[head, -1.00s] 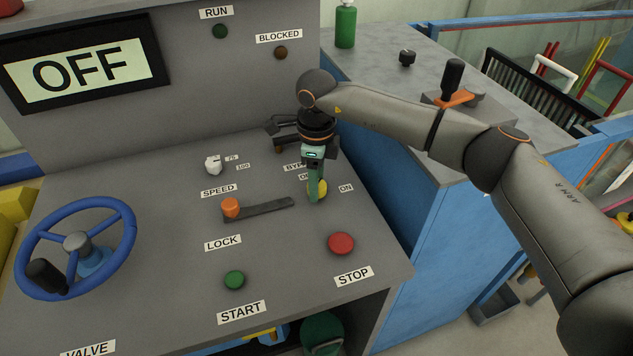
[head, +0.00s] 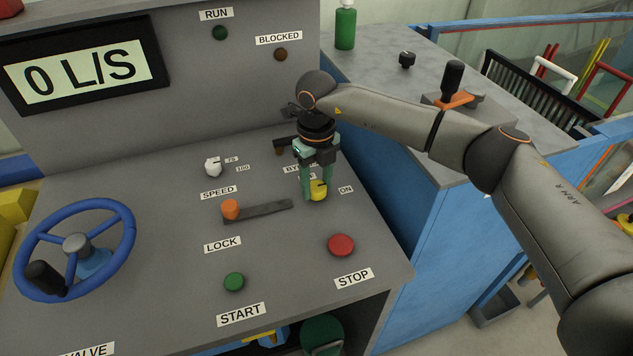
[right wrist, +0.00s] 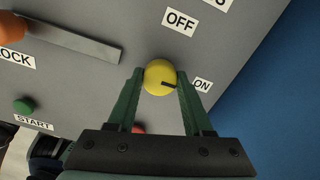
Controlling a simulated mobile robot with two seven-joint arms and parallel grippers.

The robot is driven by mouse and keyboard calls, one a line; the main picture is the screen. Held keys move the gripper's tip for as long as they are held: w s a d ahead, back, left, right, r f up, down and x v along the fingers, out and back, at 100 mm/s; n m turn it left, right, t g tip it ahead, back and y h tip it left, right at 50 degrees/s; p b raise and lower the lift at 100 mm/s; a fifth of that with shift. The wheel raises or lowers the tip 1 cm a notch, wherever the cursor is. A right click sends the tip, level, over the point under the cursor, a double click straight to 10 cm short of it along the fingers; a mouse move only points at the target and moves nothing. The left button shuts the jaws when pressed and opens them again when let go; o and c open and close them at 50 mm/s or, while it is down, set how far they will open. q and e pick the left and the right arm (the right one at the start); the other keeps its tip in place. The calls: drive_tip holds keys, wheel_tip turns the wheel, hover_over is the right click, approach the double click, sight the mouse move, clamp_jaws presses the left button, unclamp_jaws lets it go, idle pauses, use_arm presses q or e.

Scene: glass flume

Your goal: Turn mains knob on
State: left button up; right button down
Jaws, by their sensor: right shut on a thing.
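The yellow mains knob (head: 319,190) is on the sloping grey panel, left of its ON label (head: 346,189). My right gripper (head: 317,196) points down at it, one green finger on each side, shut on the knob. In the right wrist view the knob (right wrist: 157,76) sits between the fingertips, and its dark pointer mark faces the ON label (right wrist: 202,85). The OFF label (right wrist: 180,20) is clear there but mostly hidden in the head view. The display (head: 85,68) reads 0 L/S. My left gripper is not in view.
The orange lock lever (head: 231,208) and white speed knob (head: 213,167) are left of the gripper. The red stop button (head: 341,243) and green start button (head: 234,281) are nearer the front. A blue valve wheel (head: 76,249) is at the left.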

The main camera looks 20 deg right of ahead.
sight(317, 186)
idle(0.6)
drive_tip(key=shift+c, duration=1.5)
unclamp_jaws()
wheel_tip(317, 186, up, 13)
drive_tip(key=shift+f+b, duration=0.2)
drive_tip(key=shift+b, duration=0.2)
